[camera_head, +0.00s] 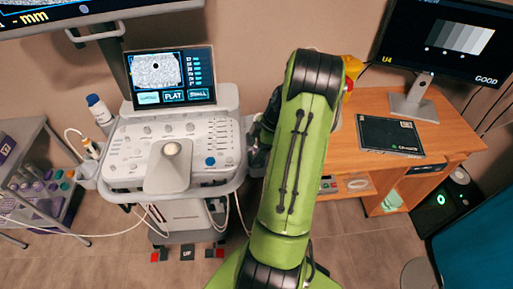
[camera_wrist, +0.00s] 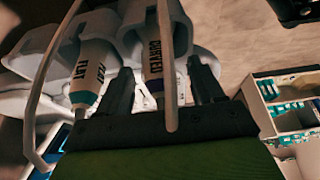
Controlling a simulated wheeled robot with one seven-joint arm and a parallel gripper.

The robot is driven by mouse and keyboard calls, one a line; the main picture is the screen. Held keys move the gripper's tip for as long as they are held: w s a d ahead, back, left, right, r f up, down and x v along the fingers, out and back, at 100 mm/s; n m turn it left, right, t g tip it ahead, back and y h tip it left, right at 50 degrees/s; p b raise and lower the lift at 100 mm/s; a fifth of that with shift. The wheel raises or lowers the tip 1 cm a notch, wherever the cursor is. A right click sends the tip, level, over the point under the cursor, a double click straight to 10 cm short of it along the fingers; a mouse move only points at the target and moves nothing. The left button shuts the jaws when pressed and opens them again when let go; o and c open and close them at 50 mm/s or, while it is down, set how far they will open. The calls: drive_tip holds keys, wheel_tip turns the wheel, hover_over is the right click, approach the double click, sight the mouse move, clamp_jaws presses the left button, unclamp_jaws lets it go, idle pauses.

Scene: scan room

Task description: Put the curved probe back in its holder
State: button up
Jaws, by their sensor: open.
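In the wrist view, the white probe marked CURVED (camera_wrist: 155,52) is between the two dark fingers of my gripper (camera_wrist: 162,72). The fingers stand apart, one on each side, with gaps beside the probe. The probe's far end is at a pale holder cup (camera_wrist: 130,36), and it appears to sit in it. A pale cable passes in front of the probe. A second white probe marked FLAT (camera_wrist: 90,68) is to the left, at a neighbouring cup. In the head view my green arm hides the gripper and the curved probe.
The ultrasound console (camera_head: 128,150) with its screen (camera_head: 172,77) stands left of my arm. A bottle (camera_head: 99,110) is at its left edge. A cart (camera_head: 28,150) is further left. A wooden desk (camera_head: 440,138) with a monitor (camera_head: 437,40) and flat panel (camera_head: 391,137) is right.

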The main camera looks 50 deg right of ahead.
drive_tip(key=p+v, duration=0.3)
drive_tip(key=v, duration=1.2)
drive_tip(key=shift+d+r, duration=0.2)
drive_tip(key=shift+r, duration=0.15)
drive_tip(key=w+a+r+m+h, duration=0.1)
drive_tip(key=w+a+r, duration=0.15)
drive_tip(key=a, duration=0.45)
drive_tip(key=w+a+r+m, duration=0.1)
drive_tip(key=w+a+r, duration=0.1)
drive_tip(key=a+r, duration=0.35)
drive_tip(key=w+a+r+m+h, duration=0.1)
drive_tip(key=w+a, duration=0.1)
drive_tip(key=a, duration=0.7)
drive_tip(key=s+a+r+m+t, duration=0.1)
drive_tip(key=s+a+m, duration=0.4)
drive_tip(key=s+a, duration=0.6)
drive_tip(key=shift+a+t+h, duration=0.4)
drive_tip(key=shift+a+t, duration=0.2)
drive_tip(key=shift+a, duration=0.5)
